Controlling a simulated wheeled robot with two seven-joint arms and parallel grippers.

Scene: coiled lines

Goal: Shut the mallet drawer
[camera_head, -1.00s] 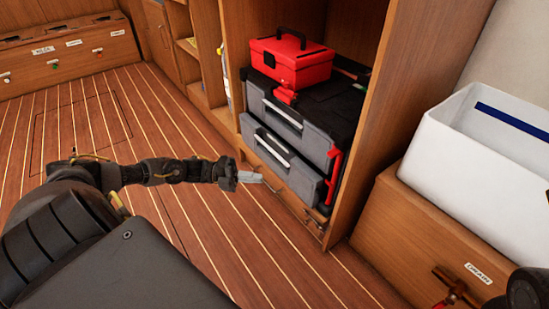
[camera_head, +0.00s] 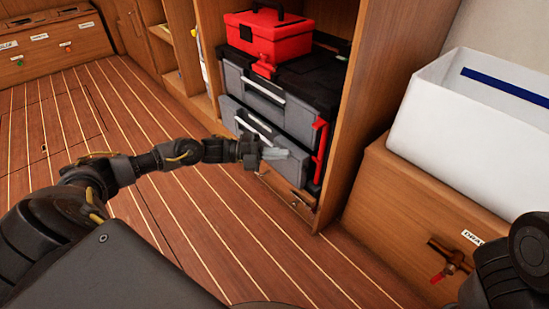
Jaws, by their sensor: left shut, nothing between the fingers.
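A grey and black tool chest with two drawers stands in the wooden cabinet. Its upper drawer (camera_head: 240,87) has a pale handle, and its lower drawer (camera_head: 236,113) seems to stick out a little. I cannot read any label saying which is the mallet drawer. My left gripper (camera_head: 276,153) is shut and empty. My right gripper is out of view; only part of my right arm shows at the lower right.
A red toolbox (camera_head: 264,38) sits on the chest. A red latch (camera_head: 320,148) is at its right side. A white bin (camera_head: 440,125) stands on a wooden locker (camera_head: 385,205) at the right, with a red-handled valve (camera_head: 448,262). The striped floor at left is clear.

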